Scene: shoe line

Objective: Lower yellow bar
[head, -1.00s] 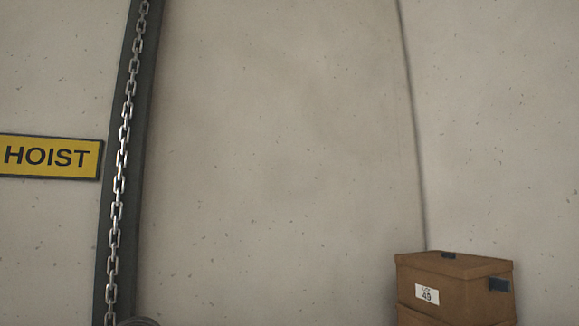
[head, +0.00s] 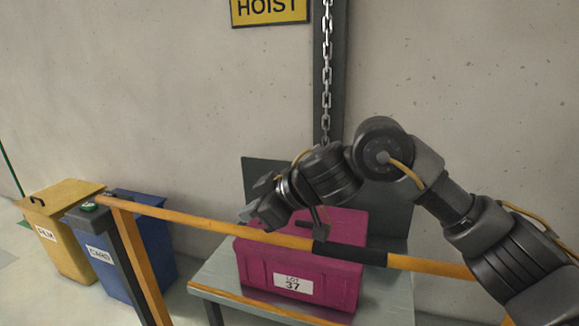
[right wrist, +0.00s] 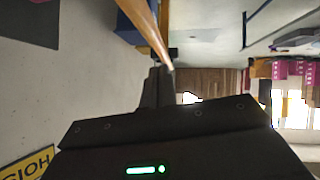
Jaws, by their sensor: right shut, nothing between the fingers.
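The yellow bar (head: 200,222) spans from a dark post (head: 112,240) at the left toward the right edge in the head view, nearly level and dipping slightly to the right. It has a black sleeve (head: 350,252) right of its middle. My right gripper (head: 250,214) is shut and empty, with its tips close above the bar, left of the sleeve; I cannot tell whether they touch. In the right wrist view the bar (right wrist: 145,28) runs up from near the shut fingertips (right wrist: 158,72). My left gripper is not in view.
Behind the bar, a magenta crate (head: 262,265) labelled LOT 37 stands on a grey table (head: 212,283). A hoist chain (head: 327,75) hangs above it. A yellow bin (head: 72,262) and a blue bin (head: 160,245) stand at the left by the wall.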

